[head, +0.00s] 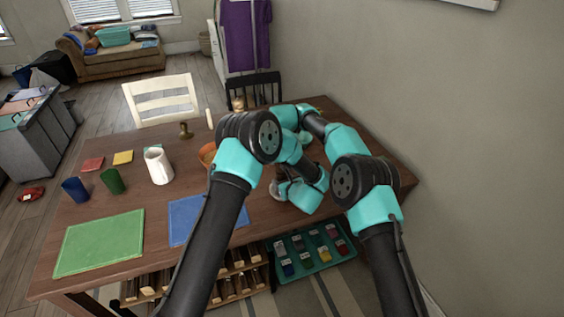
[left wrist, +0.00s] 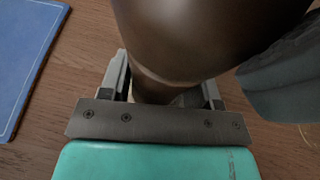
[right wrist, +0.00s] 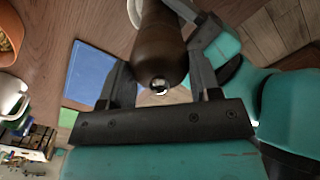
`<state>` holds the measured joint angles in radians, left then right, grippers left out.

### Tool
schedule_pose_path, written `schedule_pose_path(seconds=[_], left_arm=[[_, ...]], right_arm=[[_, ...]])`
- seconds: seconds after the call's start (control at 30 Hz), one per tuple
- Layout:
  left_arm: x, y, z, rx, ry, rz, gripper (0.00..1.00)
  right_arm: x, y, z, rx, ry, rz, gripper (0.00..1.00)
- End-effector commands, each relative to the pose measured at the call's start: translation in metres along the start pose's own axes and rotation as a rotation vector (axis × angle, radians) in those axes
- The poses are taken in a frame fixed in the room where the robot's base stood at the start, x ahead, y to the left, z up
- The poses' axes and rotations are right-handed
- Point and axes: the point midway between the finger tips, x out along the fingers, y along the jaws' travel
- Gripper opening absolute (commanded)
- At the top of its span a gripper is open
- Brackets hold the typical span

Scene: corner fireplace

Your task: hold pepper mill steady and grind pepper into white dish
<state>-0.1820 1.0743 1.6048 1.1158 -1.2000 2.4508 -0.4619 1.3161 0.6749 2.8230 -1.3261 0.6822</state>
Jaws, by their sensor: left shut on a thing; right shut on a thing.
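The dark brown pepper mill fills the top of the left wrist view (left wrist: 205,30) and stands between the fingers in the right wrist view (right wrist: 160,45), its metal tip facing that camera. My left gripper (left wrist: 165,88) is shut on its narrower part. My right gripper (right wrist: 161,80) is shut on the mill too, from the other end. In the head view my left gripper (head: 281,182) is low over the right part of the table; my arms hide the mill and right gripper. A pale curved edge (right wrist: 185,8) beyond the mill may be the white dish, mostly hidden.
On the table (head: 130,205) are a blue mat (head: 190,215), a green mat (head: 100,242), a white pitcher (head: 158,166), a blue cup (head: 75,189), a green cup (head: 112,181) and an orange bowl (head: 206,154), partly behind my left arm. A wall stands at right.

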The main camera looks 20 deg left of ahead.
Motion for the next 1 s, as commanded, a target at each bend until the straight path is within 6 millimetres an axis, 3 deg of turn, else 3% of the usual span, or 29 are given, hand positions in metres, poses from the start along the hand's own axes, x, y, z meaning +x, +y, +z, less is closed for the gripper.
schedule_pose_path(seconds=[0.3,0.33,0.57,1.0], left_arm=[[0.0,0.0,0.0,0.0,0.001,0.0,0.23],[0.0,0.0,0.0,0.0,0.001,0.0,0.23],[0.0,0.0,0.0,0.0,0.0,0.0,0.23],[0.0,0.0,0.0,0.0,0.0,0.0,0.23]], right_arm=[[-0.001,0.0,0.0,0.001,-0.002,0.001,0.34],[-0.001,0.0,0.0,0.001,-0.002,0.001,0.6],[0.0,0.0,0.0,0.001,-0.001,0.001,0.82],[-0.011,0.0,0.001,0.001,-0.003,0.002,0.83]])
